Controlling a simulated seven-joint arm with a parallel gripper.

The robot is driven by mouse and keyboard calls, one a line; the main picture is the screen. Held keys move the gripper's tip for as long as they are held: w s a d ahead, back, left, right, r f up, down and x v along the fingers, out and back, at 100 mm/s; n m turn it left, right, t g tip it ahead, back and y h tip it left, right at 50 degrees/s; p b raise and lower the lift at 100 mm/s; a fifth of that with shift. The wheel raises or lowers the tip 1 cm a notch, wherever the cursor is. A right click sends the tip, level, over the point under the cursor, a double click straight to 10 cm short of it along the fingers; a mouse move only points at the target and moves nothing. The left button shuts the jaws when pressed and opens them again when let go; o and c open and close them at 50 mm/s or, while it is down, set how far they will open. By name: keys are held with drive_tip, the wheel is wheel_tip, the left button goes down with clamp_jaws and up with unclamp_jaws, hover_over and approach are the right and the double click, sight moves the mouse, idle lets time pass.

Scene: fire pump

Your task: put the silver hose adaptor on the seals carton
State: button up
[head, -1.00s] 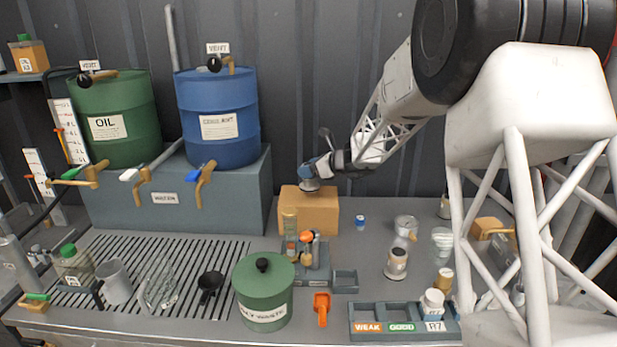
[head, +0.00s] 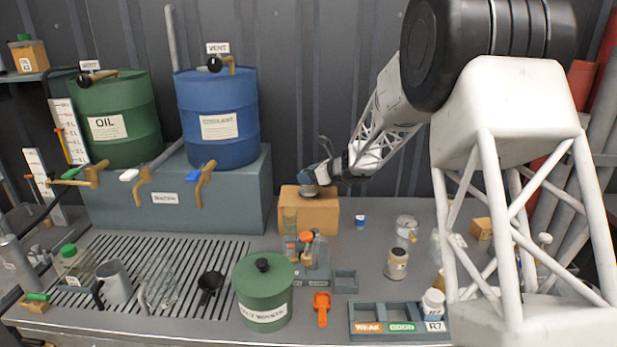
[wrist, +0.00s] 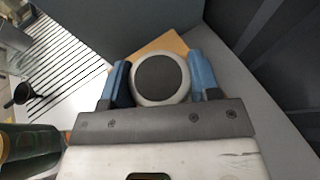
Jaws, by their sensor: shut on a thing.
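The silver hose adaptor (head: 309,191) is between the fingers of my gripper (head: 312,184), at the top of the tan seals carton (head: 320,217) in the head view. In the wrist view it is a round silver rim with a dark centre (wrist: 160,78), between the two blue fingers of my gripper (wrist: 160,75). The carton (wrist: 168,42) shows behind it there. The gripper is shut on the adaptor. I cannot tell whether the adaptor's underside touches the carton top.
The blue drum (head: 218,120) and grey plinth (head: 235,215) stand left of the carton. A small rack with orange-topped items (head: 306,255) is in front of it. A small blue-and-white item (head: 360,222) and a jar (head: 397,264) are to the right, with bare bench between.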

drive_tip(key=shift+f, duration=0.2)
drive_tip(key=shift+f, duration=0.15)
drive_tip(key=o, duration=1.1)
drive_tip(key=shift+d+r, duration=0.15)
drive_tip(key=shift+r, duration=0.05)
drive_tip(key=v, duration=1.1)
drive_tip(key=shift+s+d+r, duration=0.2)
drive_tip(key=shift+d, duration=0.05)
